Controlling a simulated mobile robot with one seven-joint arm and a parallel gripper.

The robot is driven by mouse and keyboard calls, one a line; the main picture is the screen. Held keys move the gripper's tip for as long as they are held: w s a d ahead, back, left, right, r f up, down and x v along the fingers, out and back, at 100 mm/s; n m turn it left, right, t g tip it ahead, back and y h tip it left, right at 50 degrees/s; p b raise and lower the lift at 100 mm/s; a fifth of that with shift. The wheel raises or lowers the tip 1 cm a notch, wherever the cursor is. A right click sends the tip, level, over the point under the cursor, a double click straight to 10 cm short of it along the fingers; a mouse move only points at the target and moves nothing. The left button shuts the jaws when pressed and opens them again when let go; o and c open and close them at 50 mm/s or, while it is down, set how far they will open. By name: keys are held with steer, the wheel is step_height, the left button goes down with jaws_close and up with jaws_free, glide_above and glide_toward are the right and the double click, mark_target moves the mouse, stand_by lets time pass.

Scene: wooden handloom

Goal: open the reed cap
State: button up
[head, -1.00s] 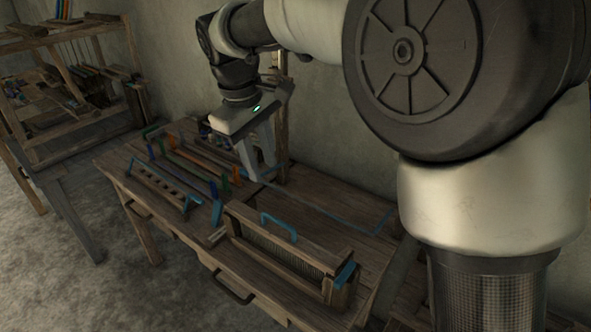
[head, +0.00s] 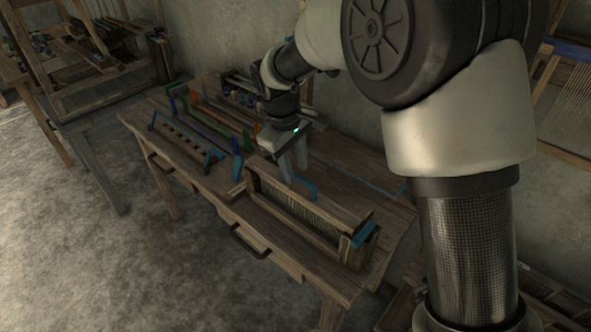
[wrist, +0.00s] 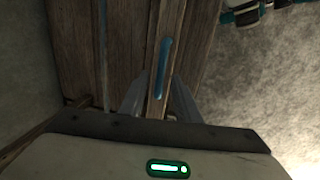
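The reed cap (head: 335,211) is the wooden bar along the top of the reed frame (head: 288,228) at the front of the table, with a blue handle (head: 311,190) on it. In the wrist view the cap (wrist: 178,45) runs away from me, with the blue handle (wrist: 162,68) along it. My gripper (head: 294,172) points down over the near-left end of the handle. In the wrist view its fingers (wrist: 159,98) are open, one on each side of the bar. Contact with the handle cannot be told.
A slotted wooden rack with blue ends (head: 182,138) and coloured clamps lie to the left on the table (head: 222,190). A blue latch-like piece (head: 364,235) sits at the frame's right end. The table right of the frame is mostly clear. A loom (head: 95,60) stands behind left.

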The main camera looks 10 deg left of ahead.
steer(key=shift+f, duration=0.45)
jaws_close()
steer(key=shift+w+d+r, duration=0.1)
steer(key=shift+r, duration=0.05)
